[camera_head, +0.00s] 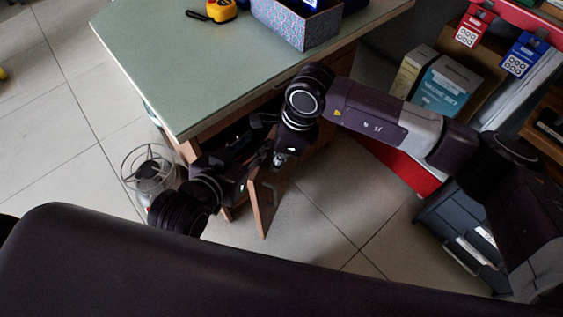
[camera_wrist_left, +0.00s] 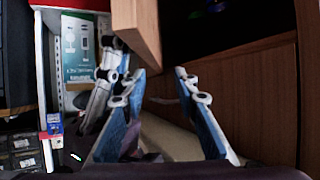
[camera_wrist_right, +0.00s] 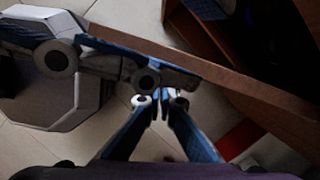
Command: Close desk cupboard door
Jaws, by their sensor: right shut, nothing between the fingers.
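The desk cupboard door (camera_head: 266,204) is a thin wooden panel standing open below the green-topped desk (camera_head: 225,72). Its edge crosses the right wrist view (camera_wrist_right: 220,72) and also shows at the top of the left wrist view (camera_wrist_left: 140,28). My left gripper (camera_head: 261,138) is open near the cupboard opening, its fingers spread apart in the left wrist view (camera_wrist_left: 158,85). My right gripper (camera_head: 279,161) is shut and empty, close to the door's edge; contact is unclear. The dark cupboard interior (camera_wrist_left: 215,22) is partly seen.
A patterned box (camera_head: 297,27) and a yellow tape measure (camera_head: 221,10) are on the desk. A wire-topped canister (camera_head: 150,168) stands on the floor at left. Boxes (camera_head: 446,88) and a dark toolbox (camera_head: 458,232) are at right. Tiled floor before the door is clear.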

